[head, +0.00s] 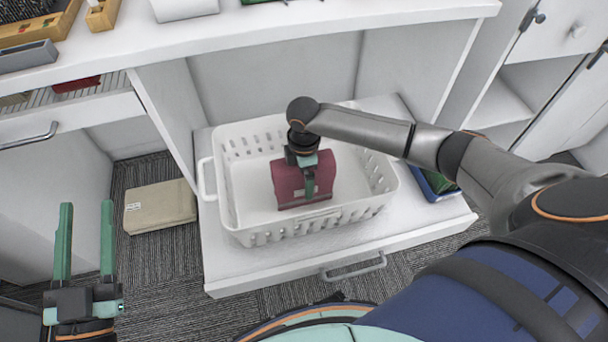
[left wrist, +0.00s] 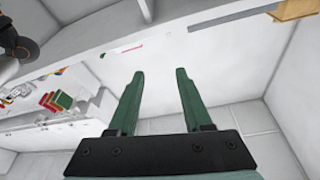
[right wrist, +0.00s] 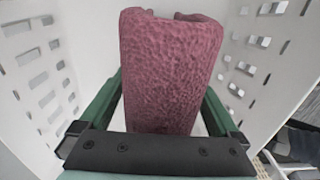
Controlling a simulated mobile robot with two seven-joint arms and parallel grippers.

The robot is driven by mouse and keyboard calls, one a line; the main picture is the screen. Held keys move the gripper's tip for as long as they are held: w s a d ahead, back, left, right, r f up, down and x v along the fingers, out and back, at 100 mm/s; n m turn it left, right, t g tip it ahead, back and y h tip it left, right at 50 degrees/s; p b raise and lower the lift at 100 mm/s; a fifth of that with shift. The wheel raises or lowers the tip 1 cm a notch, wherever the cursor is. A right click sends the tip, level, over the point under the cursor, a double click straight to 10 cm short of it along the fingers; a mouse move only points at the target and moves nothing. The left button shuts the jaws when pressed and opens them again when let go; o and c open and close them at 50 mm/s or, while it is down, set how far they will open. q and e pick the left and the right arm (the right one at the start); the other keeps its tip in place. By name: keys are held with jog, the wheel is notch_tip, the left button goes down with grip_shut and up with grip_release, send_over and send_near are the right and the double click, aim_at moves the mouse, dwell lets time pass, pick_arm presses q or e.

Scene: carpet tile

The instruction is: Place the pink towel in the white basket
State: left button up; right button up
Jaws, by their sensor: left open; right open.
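The pink towel (head: 290,186), a folded dark-pink block, is inside the white basket (head: 255,229). My right gripper (head: 310,186) is over the towel inside the basket, its fingers open on either side of it. In the right wrist view the towel (right wrist: 170,70) stands between the green fingers, with the perforated basket walls (right wrist: 40,75) on both sides. Whether the fingers touch the towel I cannot tell. My left gripper (head: 86,245) is open and empty at the lower left, away from the basket. It also shows open in the left wrist view (left wrist: 160,85).
The basket stands on a white pulled-out drawer or shelf (head: 300,258) below a white counter (head: 280,30). A beige folded item (head: 160,206) lies on the grey carpet to its left. A blue container (head: 433,184) sits right of the basket, partly behind my right arm.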

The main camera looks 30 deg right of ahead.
jog(key=shift+r, duration=0.1)
notch_tip(320, 180, up, 7)
jog(key=shift+f+p, duration=0.15)
jog(key=shift+p, duration=1.05)
pick_arm(q)
jog(key=s+f+n+g+y, duration=0.1)
jog(key=f+g, duration=0.3)
jog(key=f, duration=0.6)
jog(key=s+f+n+g+y+p, duration=0.1)
jog(key=f+g, duration=0.4)
jog(key=f, duration=0.6)
jog(key=s+n+y, duration=0.1)
jog(key=s+y, duration=0.1)
jog(key=shift+s+a+f+n, duration=0.2)
jog(key=shift+s+a+n, duration=0.1)
jog(key=shift+s, duration=0.1)
pick_arm(e)
notch_tip(320, 180, up, 5)
jog(key=shift+r, duration=0.2)
pick_arm(q)
jog(key=shift+p, duration=0.3)
